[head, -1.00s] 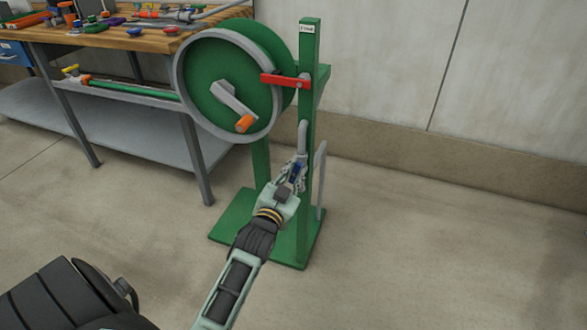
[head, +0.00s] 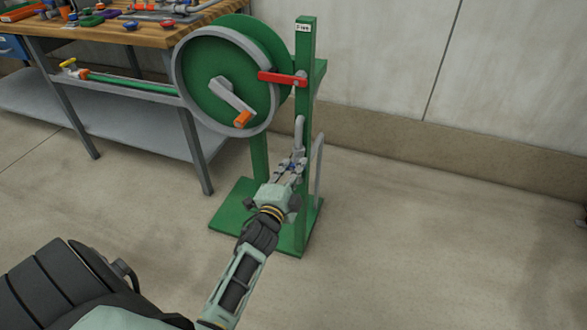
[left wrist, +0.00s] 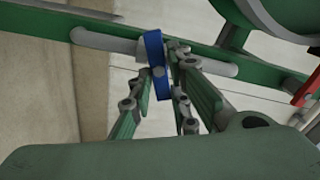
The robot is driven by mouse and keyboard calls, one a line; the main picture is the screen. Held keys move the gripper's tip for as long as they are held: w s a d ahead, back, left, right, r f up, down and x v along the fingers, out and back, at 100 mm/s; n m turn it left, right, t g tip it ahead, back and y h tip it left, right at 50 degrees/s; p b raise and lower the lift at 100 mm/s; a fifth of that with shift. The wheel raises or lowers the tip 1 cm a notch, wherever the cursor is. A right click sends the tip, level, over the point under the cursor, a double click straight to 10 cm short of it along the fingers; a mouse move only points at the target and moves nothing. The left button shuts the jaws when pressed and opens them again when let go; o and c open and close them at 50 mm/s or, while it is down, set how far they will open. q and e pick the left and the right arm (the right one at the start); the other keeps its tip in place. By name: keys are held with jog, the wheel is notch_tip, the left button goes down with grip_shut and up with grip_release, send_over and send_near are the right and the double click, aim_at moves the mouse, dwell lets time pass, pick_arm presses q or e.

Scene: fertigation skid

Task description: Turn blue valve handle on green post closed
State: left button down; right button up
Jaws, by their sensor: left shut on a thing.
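The green post (head: 306,115) stands upright on a green base, with a grey pipe and valve on its lower half. The blue valve handle (head: 292,167) is mostly hidden by my left gripper (head: 290,170), which is shut on it. In the left wrist view, the blue handle (left wrist: 154,50) lies between the fingers of my left gripper (left wrist: 162,72). There it stands crosswise to the grey pipe (left wrist: 105,40), slightly tilted. The post (left wrist: 45,22) runs behind them. My right gripper is not in view.
A red handle (head: 283,79) sits higher on the post. A hose reel (head: 205,95) with an orange-gripped crank is just left of it. A workbench (head: 150,37) with tools and fittings stands at upper left.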

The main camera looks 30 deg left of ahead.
pick_arm(q)
jog(key=shift+f+m, duration=0.2)
jog(key=shift+m, duration=1.9)
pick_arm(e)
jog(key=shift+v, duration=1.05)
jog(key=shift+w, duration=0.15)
pick_arm(q)
jog(key=c, duration=1.7)
grip_release()
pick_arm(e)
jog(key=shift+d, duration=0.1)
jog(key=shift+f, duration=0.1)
pick_arm(q)
jog(key=v, duration=1.2)
jog(key=shift+f, duration=0.1)
